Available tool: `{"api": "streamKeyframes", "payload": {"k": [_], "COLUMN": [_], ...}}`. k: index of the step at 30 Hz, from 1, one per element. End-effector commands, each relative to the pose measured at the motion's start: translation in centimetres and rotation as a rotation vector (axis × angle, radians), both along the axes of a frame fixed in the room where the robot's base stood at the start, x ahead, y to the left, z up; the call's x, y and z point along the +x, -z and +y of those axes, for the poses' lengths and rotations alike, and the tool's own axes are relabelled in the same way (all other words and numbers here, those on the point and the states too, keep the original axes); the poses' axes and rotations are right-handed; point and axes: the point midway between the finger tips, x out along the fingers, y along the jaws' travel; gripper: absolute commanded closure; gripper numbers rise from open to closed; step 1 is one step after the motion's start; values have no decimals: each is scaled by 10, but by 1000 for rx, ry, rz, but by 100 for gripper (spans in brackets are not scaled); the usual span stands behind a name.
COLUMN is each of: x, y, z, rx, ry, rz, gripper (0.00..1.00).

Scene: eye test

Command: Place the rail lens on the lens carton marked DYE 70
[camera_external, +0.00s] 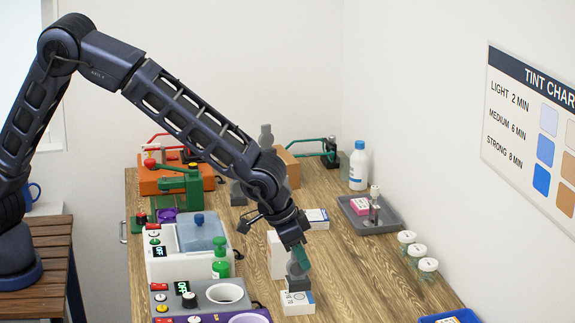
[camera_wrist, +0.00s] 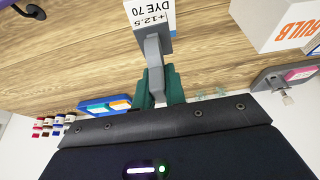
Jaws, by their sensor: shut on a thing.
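My gripper (camera_external: 301,258) points down over the front part of the bench, its green fingers shut on the grey rail lens (camera_external: 298,283). In the wrist view, my gripper (camera_wrist: 160,88) pinches the upper part of the rail lens (camera_wrist: 154,50). The lens carton marked DYE 70 (camera_external: 298,305) is a small white box directly below the lens. In the wrist view the carton (camera_wrist: 150,9) shows its label "+12.5 DYE 70" upside down. The lens's dark foot overlaps the carton's top; I cannot tell whether it touches or hovers just above.
A taller white BULB box (camera_wrist: 283,22) stands close to the DYE 70 carton. A grey tray (camera_external: 385,227) with a pink carton, several jars (camera_external: 416,253) and a blue tray (camera_external: 448,317) lie to the right. A white device (camera_external: 170,268) and a green bottle (camera_external: 220,262) stand left.

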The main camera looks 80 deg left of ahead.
Motion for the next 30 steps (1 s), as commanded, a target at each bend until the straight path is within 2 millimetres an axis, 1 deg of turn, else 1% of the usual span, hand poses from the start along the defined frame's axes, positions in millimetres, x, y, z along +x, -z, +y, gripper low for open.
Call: {"api": "streamKeyframes", "payload": {"k": [1, 3, 5, 17, 18, 20, 21, 30], "x": [0, 0, 0, 0, 0, 0, 0, 0], "y": [9, 18, 22, 26, 26, 26, 26, 24], "z": [0, 0, 0, 0, 0, 0, 0, 0], "rx": [2, 1, 0, 0, 0, 0, 0, 0], "ry": [0, 1, 0, 0, 0, 0, 0, 0], "rz": [3, 2, 0, 0, 0, 0, 0, 0], "gripper": [100, 100, 100, 100, 80, 68, 66, 66]}}
